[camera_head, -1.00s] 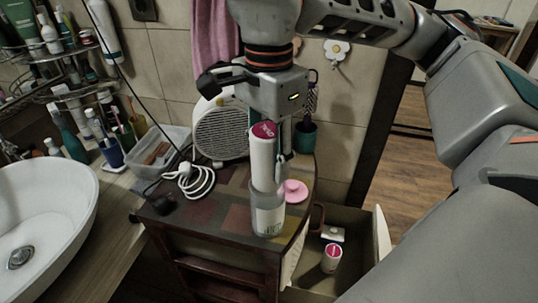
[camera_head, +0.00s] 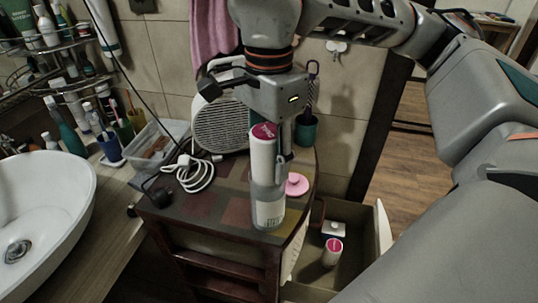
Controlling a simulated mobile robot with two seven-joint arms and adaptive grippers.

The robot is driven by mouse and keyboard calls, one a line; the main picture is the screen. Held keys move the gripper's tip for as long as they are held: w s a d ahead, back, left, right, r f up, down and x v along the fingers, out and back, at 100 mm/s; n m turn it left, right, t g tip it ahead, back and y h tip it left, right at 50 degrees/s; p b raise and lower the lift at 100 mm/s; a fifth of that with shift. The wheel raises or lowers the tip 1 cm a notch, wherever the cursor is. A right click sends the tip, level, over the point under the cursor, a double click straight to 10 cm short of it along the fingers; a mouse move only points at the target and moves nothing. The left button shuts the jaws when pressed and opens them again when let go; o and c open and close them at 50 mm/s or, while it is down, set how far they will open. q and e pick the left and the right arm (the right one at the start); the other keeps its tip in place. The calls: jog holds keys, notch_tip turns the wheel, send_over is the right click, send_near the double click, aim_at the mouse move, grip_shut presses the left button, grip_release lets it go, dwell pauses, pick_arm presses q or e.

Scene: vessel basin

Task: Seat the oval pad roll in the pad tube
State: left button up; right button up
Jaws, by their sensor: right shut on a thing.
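The pad roll (camera_head: 263,156) is white with a crimson printed top. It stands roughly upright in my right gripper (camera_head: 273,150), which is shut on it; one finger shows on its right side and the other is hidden. Directly below it, the translucent pad tube (camera_head: 268,209) stands on the brown patterned cabinet top. The roll's lower end meets the tube's mouth and appears to overlap it; how deep it sits inside, I cannot tell. A pink lid (camera_head: 296,184) lies right of the tube. My left gripper is not in view.
An open drawer at lower right holds another white container (camera_head: 332,251) with a crimson top. A basin (camera_head: 42,215) is at left.

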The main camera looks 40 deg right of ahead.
aim_at(269, 131)
jog(key=shift+f+b, duration=0.35)
jog(key=shift+f, duration=0.2)
jog(key=o, duration=1.3)
notch_tip(269, 131, up, 12)
jog(key=shift+s+a, duration=0.1)
